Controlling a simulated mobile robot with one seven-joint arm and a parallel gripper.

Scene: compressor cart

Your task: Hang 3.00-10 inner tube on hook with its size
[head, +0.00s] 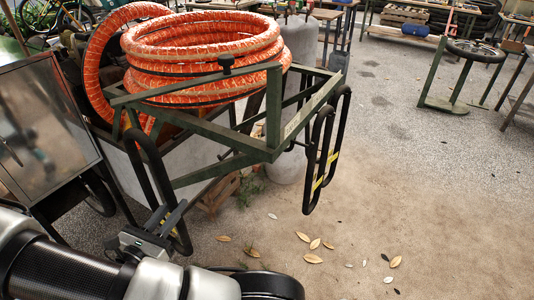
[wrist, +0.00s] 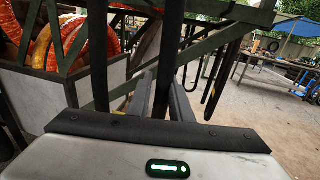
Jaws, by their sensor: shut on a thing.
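A long black inner tube (head: 145,176) hangs as a narrow upright loop at the left front corner of the green cart frame (head: 225,137). It has a yellow band near its lower end. My gripper (head: 160,222) is shut on one strand of this tube, low on the loop. In the wrist view the strand (wrist: 168,60) passes between the fingers (wrist: 163,100), with another black strand to the left. I cannot tell whether the tube's top rests on a hook. Several black tubes (head: 318,150) with yellow bands hang at the frame's right end. No size marking is readable.
A coiled orange hose (head: 200,50) lies on top of the cart. A grey metal cabinet (head: 45,125) stands close at the left. A wheel stand (head: 462,75) and benches are at the back right. The ground right of the cart is open, with scattered leaves.

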